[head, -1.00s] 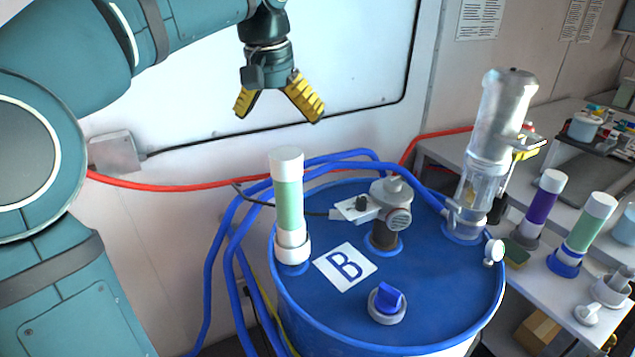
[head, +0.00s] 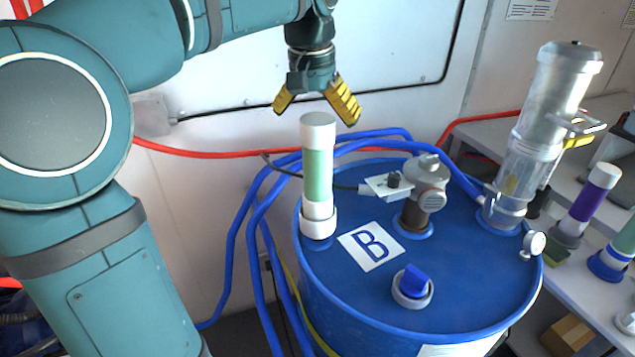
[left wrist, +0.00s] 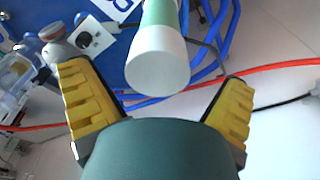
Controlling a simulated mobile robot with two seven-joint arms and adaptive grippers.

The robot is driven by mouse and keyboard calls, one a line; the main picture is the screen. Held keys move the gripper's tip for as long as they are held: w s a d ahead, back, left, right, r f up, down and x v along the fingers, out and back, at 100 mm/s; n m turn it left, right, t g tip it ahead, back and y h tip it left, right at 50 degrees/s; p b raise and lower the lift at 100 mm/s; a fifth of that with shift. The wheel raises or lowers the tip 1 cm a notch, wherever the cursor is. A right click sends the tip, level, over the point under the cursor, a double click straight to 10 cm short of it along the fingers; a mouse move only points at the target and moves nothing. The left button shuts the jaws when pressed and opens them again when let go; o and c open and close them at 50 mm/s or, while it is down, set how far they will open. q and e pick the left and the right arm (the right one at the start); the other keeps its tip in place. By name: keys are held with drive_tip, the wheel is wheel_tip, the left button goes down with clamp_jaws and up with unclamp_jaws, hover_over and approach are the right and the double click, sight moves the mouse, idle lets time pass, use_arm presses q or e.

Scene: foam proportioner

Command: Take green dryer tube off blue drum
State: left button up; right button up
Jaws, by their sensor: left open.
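The green dryer tube (head: 318,175) has a white cap and a white base collar. It stands upright at the left edge of the top of the blue drum (head: 345,282), beside the "B" label. My left gripper (head: 317,108) is open and empty, pointing down just above the tube's cap. In the left wrist view the dryer tube (left wrist: 158,50) shows its white cap between and beyond the two yellow fingers, touching neither. The blue drum (left wrist: 107,62) lies behind it there. My right gripper is in neither view.
A grey fitting (head: 424,190), a clear cylinder (head: 530,150) and a blue-handled cap (head: 412,287) also stand on the drum. Blue hoses (head: 262,250) and a red hose (head: 200,152) run behind it. A purple tube (head: 588,203) stands on the bench to the right.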

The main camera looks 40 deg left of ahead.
use_arm(q)
drive_tip(key=f, duration=0.2)
drive_tip(key=f+b, duration=0.1)
drive_tip(key=shift+w+f, duration=0.3)
drive_tip(key=shift+f, duration=0.05)
drive_tip(key=c, duration=1.3)
drive_tip(key=shift+r, duration=0.1)
drive_tip(key=shift+c, duration=0.2)
